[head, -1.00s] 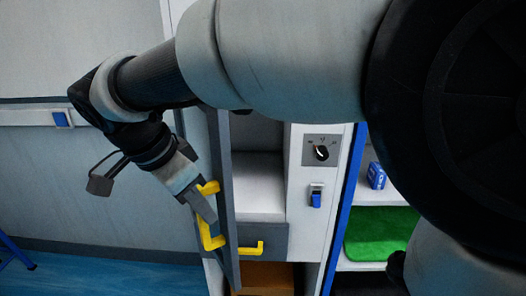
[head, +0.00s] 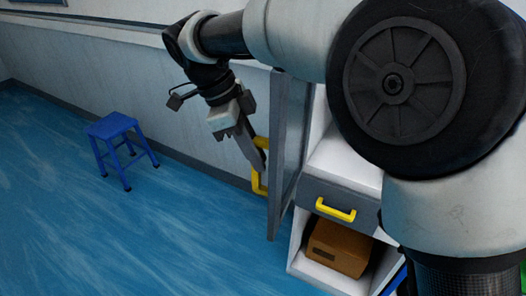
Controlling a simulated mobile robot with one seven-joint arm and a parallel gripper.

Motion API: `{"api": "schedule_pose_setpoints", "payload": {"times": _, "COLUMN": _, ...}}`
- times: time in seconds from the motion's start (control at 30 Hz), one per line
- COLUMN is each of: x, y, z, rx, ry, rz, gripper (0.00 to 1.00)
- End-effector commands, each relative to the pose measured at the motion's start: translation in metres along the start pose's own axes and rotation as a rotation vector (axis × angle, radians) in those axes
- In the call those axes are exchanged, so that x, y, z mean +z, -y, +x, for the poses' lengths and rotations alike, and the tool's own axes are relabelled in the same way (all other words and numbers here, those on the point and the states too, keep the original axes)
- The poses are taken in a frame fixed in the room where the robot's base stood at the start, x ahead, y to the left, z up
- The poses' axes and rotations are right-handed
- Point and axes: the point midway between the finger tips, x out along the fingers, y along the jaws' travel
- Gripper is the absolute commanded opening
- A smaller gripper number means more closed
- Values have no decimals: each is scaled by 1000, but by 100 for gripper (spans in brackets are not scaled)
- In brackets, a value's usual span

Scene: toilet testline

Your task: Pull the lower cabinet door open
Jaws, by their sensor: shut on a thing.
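The grey cabinet door (head: 289,150) stands swung out from the cabinet, at a steep angle to its front. Its yellow handle (head: 258,183) is on the left face of the door. My gripper (head: 259,160) reaches down from the upper left and is shut on this handle. The fingertips are partly hidden against the handle and the door's edge. To the right of the door, the cabinet's white inside (head: 345,160) is partly in view; my arm hides its upper part.
Below that space is a grey drawer front (head: 330,200) with its own yellow handle (head: 336,210). A brown box (head: 338,247) sits in the open bottom compartment. A blue stool (head: 118,135) stands at the left; the blue floor (head: 120,240) between is clear.

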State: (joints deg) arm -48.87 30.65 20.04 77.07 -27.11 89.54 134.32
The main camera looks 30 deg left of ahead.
Motion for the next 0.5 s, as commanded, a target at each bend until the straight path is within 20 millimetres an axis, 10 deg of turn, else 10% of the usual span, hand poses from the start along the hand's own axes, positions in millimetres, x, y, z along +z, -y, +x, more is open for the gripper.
{"api": "schedule_pose_setpoints", "payload": {"times": 0.27, "x": 0, "y": 0, "z": -1, "rx": -1, "ry": 3, "rz": -2, "gripper": 0}}
{"api": "schedule_pose_setpoints", "payload": {"times": 0.4, "x": 0, "y": 0, "z": -1, "rx": -1, "ry": 3, "rz": -1, "gripper": 31}}
{"api": "schedule_pose_setpoints", "payload": {"times": 0.5, "x": 0, "y": 0, "z": 0, "rx": -1, "ry": 2, "rz": -1, "gripper": 31}}
